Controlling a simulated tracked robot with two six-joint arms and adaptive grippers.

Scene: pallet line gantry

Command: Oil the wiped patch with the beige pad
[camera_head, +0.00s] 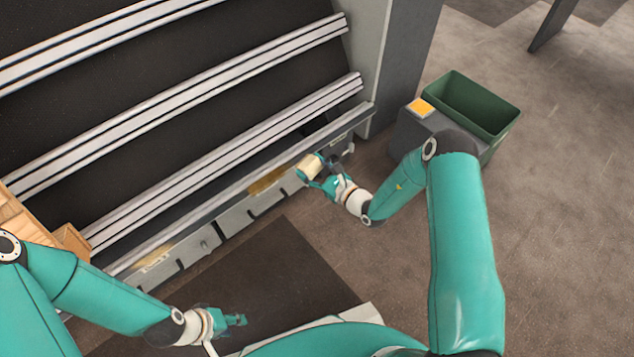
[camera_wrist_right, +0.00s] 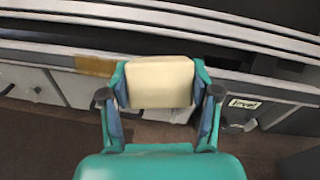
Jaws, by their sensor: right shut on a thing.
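The beige pad (camera_head: 310,166) is held in my right gripper (camera_head: 316,172), which is shut on it beside the grey front beam (camera_head: 225,198) of the gantry. In the right wrist view the pad (camera_wrist_right: 160,82) sits between both fingers of the right gripper (camera_wrist_right: 160,95). A brownish-yellow patch (camera_head: 268,180) lies on the beam just left of the pad; it also shows in the wrist view (camera_wrist_right: 95,66). Another yellowish patch (camera_head: 152,258) is further left along the beam. I cannot tell which spot is wiped, or whether the pad touches the beam. My left gripper (camera_head: 234,320) is low over the dark mat, its jaw opening unclear.
A dark grey box (camera_head: 405,130) with an orange-yellow pad (camera_head: 420,108) on top stands right of the beam, beside a green bin (camera_head: 490,110). Pale rails (camera_head: 190,90) run behind the beam. A wooden crate (camera_head: 70,240) is at left. Open floor lies at right.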

